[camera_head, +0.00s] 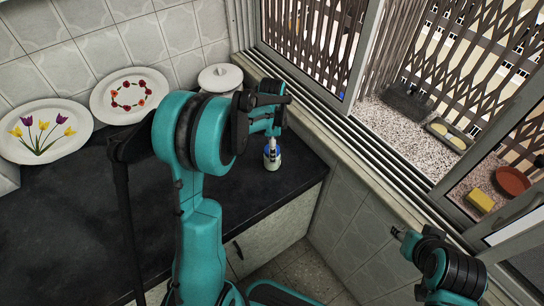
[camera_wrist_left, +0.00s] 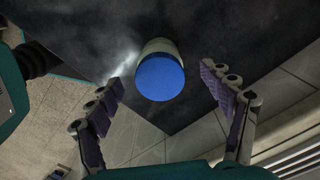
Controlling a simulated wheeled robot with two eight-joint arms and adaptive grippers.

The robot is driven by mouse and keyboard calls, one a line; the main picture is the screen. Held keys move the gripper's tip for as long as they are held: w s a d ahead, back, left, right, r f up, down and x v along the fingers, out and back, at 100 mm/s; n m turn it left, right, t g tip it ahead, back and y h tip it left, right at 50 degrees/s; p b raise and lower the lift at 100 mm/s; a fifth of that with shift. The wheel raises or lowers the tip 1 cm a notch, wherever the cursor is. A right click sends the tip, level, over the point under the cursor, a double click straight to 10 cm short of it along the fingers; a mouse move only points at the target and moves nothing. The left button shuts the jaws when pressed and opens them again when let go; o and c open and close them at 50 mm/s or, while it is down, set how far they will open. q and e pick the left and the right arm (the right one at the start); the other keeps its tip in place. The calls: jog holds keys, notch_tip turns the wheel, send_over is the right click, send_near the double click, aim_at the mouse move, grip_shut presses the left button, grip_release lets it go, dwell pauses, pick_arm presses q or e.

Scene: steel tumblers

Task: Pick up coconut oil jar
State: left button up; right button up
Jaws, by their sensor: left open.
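The jar (camera_head: 272,160) stands upright on the dark counter near its right edge, below the window. In the left wrist view its round blue lid (camera_wrist_left: 159,78) faces me, with a pale body behind it. My left gripper (camera_head: 272,141) is above the jar and covers part of it in the head view. In the left wrist view the left gripper (camera_wrist_left: 161,80) is open, with one finger on each side of the lid and clear gaps to both. My right gripper (camera_head: 398,233) is at the lower right, far from the jar; its fingers are too small to read.
A plate with red flowers (camera_head: 130,95) and a tulip plate (camera_head: 43,130) lean on the tiled wall. The window sill (camera_head: 380,160) runs to the right. The dark counter (camera_head: 80,220) is clear at left.

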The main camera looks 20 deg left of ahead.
pick_arm(q)
notch_tip(320, 180, down, 6)
jog(key=b, duration=0.2)
jog(key=shift+f+b, duration=0.2)
jog(key=shift+b, duration=0.2)
jog(key=shift+r, duration=0.1)
jog(key=shift+c, duration=1.3)
jog(key=c, duration=1.3)
